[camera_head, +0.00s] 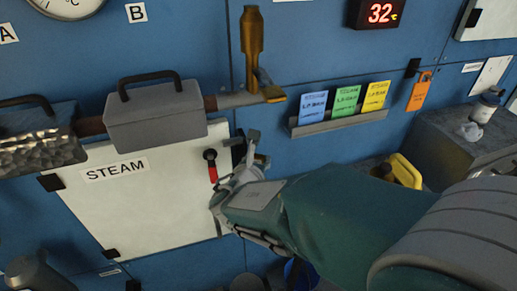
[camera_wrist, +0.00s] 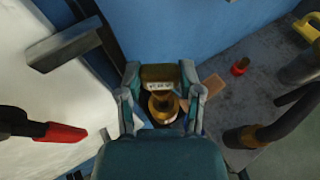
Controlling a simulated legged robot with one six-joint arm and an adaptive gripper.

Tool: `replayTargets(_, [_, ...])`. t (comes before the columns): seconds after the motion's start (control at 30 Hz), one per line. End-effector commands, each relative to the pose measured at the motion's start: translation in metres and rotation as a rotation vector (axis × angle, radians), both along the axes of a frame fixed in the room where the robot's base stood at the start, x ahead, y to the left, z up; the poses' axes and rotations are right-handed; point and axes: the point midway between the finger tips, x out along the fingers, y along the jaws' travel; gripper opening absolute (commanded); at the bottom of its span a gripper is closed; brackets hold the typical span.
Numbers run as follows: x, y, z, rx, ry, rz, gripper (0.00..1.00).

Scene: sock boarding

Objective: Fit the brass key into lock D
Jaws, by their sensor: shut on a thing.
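My gripper (camera_wrist: 162,88) is shut on a brass piece (camera_wrist: 160,104) with a pale label on its upper block; I take it to be the brass key. The label's writing is too small to read. In the head view my gripper (camera_head: 256,148) is in front of the right edge of the white STEAM panel (camera_head: 130,200), and the brass piece cannot be made out there. No lock marked D can be made out. Letter plates A (camera_head: 7,33) and B (camera_head: 136,13) show on the blue wall.
A black knob with a red lever (camera_head: 211,165) is just left of my gripper. A grey box (camera_head: 156,116) and upright brass fitting (camera_head: 252,48) are above. A card rack (camera_head: 340,123), orange tag (camera_head: 420,92) and grey bench (camera_head: 440,140) are to the right.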

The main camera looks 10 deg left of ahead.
Motion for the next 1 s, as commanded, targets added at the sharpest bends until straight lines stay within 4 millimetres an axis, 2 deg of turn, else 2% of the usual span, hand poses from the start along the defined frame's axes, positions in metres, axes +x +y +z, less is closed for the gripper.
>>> replayTargets(0.23, [-0.0002,-0.0004,-0.0107,0.001,0.0,0.0,0.0])
replayTargets(1.0, [-0.0009,-0.0012,-0.011,0.001,-0.001,0.001,0.0])
